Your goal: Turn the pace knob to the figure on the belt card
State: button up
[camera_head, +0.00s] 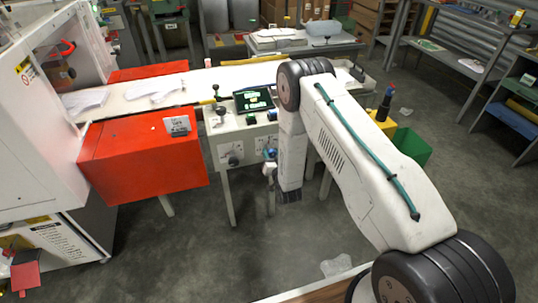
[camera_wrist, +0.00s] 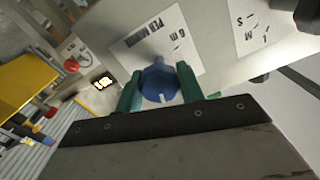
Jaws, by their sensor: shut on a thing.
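The blue knob (camera_wrist: 159,83) sits on the pale panel in the wrist view, with a white line at its lower edge. The green fingers of my gripper (camera_wrist: 159,88) stand on both sides of the knob and are shut on it. A white scale plate (camera_wrist: 155,40) behind it reads "PER MINUTE" and "6 m"; the rest of the scale is hidden. In the head view a small printed card (camera_head: 177,126) stands at the red housing, too small to read. My arm partly covers the panel there.
A second white plate (camera_wrist: 243,22) lies beside the knob plate, and a red button (camera_wrist: 71,65) and a lit display (camera_wrist: 102,83) are at left. In the head view a dark screen (camera_head: 254,100) stands on the panel top. A green bin (camera_head: 412,147) stands right.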

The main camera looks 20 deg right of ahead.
jog(key=shift+s+f+m, duration=0.15)
jog(key=shift+f+m, duration=0.05)
jog(key=shift+m, duration=0.2)
jog(key=o, duration=1)
jog(key=shift+r, duration=0.1)
jog(key=shift+s, duration=3.85)
